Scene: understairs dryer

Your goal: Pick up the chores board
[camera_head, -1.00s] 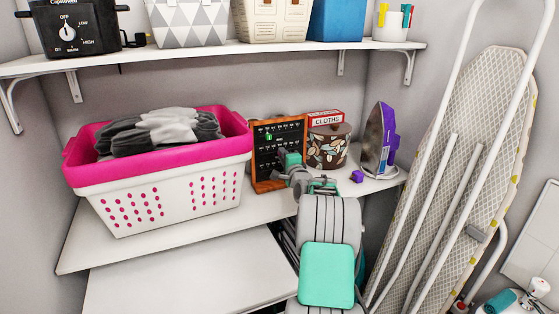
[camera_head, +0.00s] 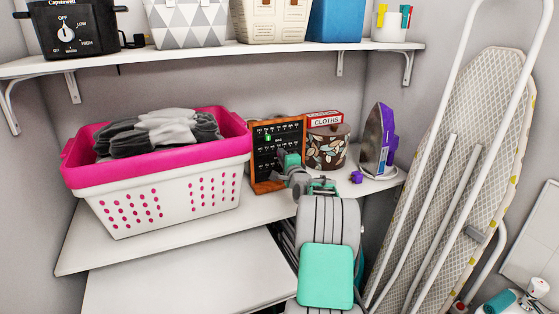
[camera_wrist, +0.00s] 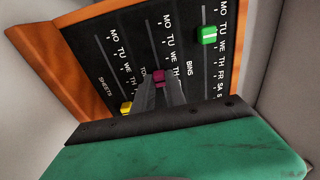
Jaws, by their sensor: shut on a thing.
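The chores board (camera_head: 264,150) is a black panel in an orange-brown wooden frame. It stands upright on the white worktop, right of the laundry basket. My gripper (camera_head: 279,177) is at the board's lower right front. In the wrist view the board (camera_wrist: 118,62) shows rows of day letters with a green slider (camera_wrist: 208,35), a yellow slider (camera_wrist: 126,107) and a magenta slider (camera_wrist: 159,77). My fingertips (camera_wrist: 160,90) are closed at the magenta slider, against the board's face. My arm hides the board's lower right part in the head view.
A pink and white laundry basket (camera_head: 160,178) stands close on the left. A patterned tin (camera_head: 327,152), a cloths box (camera_head: 324,119) and a purple iron (camera_head: 380,140) stand to the right. A loaded shelf (camera_head: 230,52) hangs above. An ironing board (camera_head: 470,150) leans at right.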

